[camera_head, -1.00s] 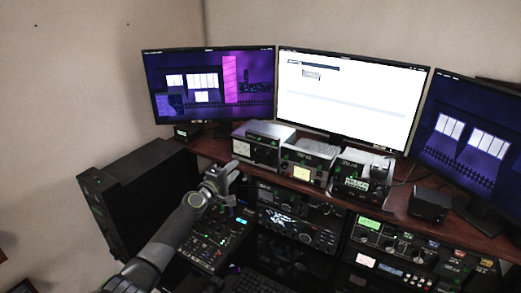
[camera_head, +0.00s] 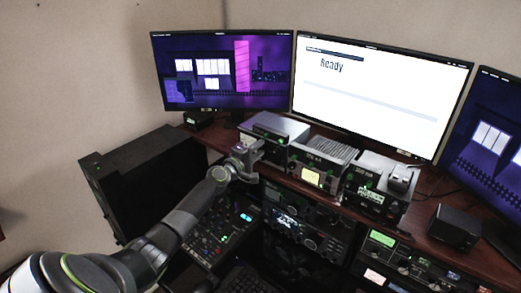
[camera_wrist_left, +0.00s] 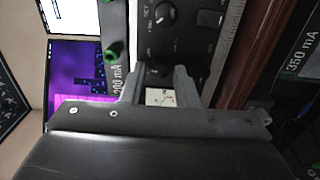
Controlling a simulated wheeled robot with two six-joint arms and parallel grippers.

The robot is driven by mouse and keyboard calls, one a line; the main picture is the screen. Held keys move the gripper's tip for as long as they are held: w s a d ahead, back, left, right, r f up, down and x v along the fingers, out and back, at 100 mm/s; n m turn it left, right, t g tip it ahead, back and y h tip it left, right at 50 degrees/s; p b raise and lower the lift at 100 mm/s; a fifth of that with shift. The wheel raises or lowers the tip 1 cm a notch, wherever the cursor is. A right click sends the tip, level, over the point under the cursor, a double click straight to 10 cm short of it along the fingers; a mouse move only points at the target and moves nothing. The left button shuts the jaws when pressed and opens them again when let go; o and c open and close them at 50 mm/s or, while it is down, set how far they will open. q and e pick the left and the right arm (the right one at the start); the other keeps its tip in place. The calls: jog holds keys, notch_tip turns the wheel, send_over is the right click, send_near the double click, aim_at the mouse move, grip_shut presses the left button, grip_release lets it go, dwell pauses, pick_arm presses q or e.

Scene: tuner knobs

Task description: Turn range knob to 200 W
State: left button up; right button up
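My left gripper (camera_head: 247,153) is at the front of the leftmost grey box (camera_head: 285,128) on the shelf, covering much of its face in the head view. In the left wrist view, the gripper (camera_wrist_left: 160,76) is open, with its two fingers apart. A dark round knob (camera_wrist_left: 160,70) and a pale meter (camera_wrist_left: 160,97) show between the fingers on a dark panel. Another black knob with a white pointer (camera_wrist_left: 165,13) lies farther up that panel. I cannot tell which knob is the range knob, or whether a finger touches anything. My right gripper is not in view.
A middle box with a lit meter (camera_head: 311,176) and a right box (camera_head: 372,192) stand beside it on the wooden shelf (camera_head: 420,215). Monitors stand behind; the middle monitor (camera_head: 380,95) reads "Ready".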

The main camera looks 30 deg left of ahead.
pick_arm(q)
jog(key=shift+s, duration=0.1)
grip_shut()
jog(key=m+b, duration=0.1)
jog(key=m, duration=0.1)
jog(key=shift+m+b, duration=0.3)
jog(key=shift+b, duration=0.1)
jog(key=shift+r+m+b, duration=0.15)
jog(key=shift+m+b, duration=1.35)
jog(key=shift+m, duration=1.1)
jog(key=shift+r, duration=0.1)
